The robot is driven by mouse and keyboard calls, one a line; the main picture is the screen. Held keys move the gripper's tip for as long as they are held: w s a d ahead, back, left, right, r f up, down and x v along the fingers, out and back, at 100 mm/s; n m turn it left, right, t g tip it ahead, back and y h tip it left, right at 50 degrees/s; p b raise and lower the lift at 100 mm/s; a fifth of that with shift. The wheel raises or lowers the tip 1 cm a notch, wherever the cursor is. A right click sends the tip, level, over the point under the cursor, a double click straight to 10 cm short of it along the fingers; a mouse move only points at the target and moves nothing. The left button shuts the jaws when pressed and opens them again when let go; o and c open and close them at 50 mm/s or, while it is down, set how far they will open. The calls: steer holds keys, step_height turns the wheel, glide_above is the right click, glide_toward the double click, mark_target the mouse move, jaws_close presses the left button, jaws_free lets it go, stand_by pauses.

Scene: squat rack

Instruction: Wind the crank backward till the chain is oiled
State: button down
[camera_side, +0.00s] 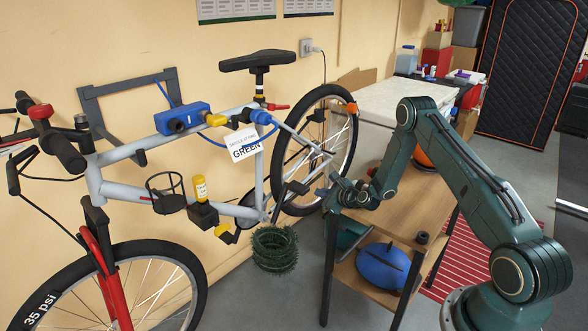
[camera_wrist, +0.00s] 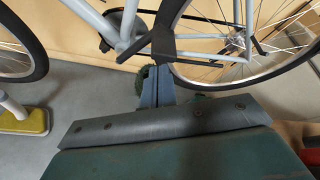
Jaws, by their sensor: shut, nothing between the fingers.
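A bicycle with a silver-grey frame (camera_side: 125,182) hangs at a bracket on the wall. My gripper (camera_side: 325,191) is shut and empty, in front of the rear wheel (camera_side: 285,150) and right of the crank. In the wrist view my gripper (camera_wrist: 163,72) has its fingers together, pointing towards the lower frame tubes (camera_wrist: 135,45). I cannot tell whether it touches the bicycle.
A dark green coil (camera_side: 274,249) lies below the crank. A wooden bench (camera_side: 410,205) with a blue round object (camera_side: 383,266) on its lower shelf stands near my arm. Open grey floor lies between coil and front wheel.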

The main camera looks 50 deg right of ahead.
steer(key=w+a+r+n+g+h, duration=0.2)
steer(key=a+r+n, duration=0.1)
steer(key=n, duration=1.4)
steer(key=w+a+r+n+g+h, duration=0.1)
steer(key=a+r+n+g, duration=0.1)
steer(key=n, duration=1.5)
step_height(320, 180, up, 2)
steer(key=shift+w+a+r+h, duration=0.2)
steer(key=shift+w+a+h, duration=0.2)
steer(key=shift+a, duration=0.45)
glide_toward(295, 185)
steer(key=shift+x, duration=2.9)
